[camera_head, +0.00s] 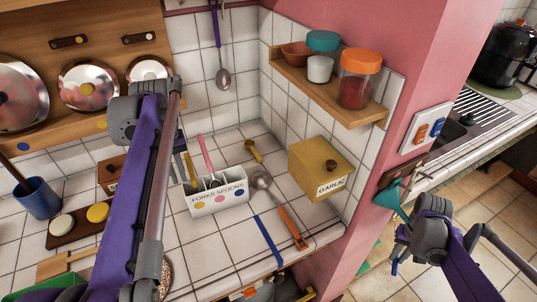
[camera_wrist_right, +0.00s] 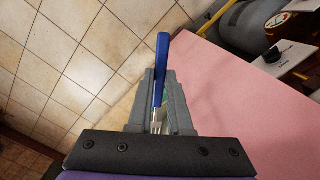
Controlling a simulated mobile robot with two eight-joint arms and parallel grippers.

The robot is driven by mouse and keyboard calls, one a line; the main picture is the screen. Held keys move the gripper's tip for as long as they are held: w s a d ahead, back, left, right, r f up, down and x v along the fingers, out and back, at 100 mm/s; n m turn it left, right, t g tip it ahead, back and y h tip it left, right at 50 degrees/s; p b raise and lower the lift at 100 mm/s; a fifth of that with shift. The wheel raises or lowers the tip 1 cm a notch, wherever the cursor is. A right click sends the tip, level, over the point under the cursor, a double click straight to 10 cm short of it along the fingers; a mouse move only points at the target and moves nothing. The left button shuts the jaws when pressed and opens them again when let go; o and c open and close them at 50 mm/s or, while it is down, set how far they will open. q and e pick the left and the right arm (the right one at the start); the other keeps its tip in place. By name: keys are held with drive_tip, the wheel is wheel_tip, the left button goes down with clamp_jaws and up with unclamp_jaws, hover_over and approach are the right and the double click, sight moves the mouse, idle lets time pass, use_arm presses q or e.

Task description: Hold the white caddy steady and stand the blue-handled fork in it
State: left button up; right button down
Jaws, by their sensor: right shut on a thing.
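The white caddy (camera_head: 218,203), marked FORKS SPOONS with coloured dots on its front, stands upright on the tiled counter in the head view. A pink-handled utensil (camera_head: 205,152) and a yellow-handled one stand in it. My right gripper (camera_head: 400,248) is right of the pink wall, well away from the caddy. The right wrist view shows it shut on the blue-handled fork (camera_wrist_right: 162,68), handle pointing out past the fingers and metal between them.
A spoon with an orange handle (camera_head: 288,224) and a blue strip (camera_head: 268,240) lie right of the caddy. A yellow GARLIC box (camera_head: 318,165) stands behind them, below a jar shelf (camera_head: 330,100). The pink wall end (camera_head: 385,120) stands between my right gripper and the counter.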

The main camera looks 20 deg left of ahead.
sight(187, 199)
use_arm(q)
wheel_tip(187, 199, down, 10)
drive_tip(key=shift+f+b, duration=0.25)
drive_tip(key=shift+b, duration=0.25)
use_arm(e)
drive_tip(key=shift+s+f, duration=0.15)
drive_tip(key=shift+f, duration=0.45)
use_arm(q)
clamp_jaws()
idle(0.7)
idle(0.8)
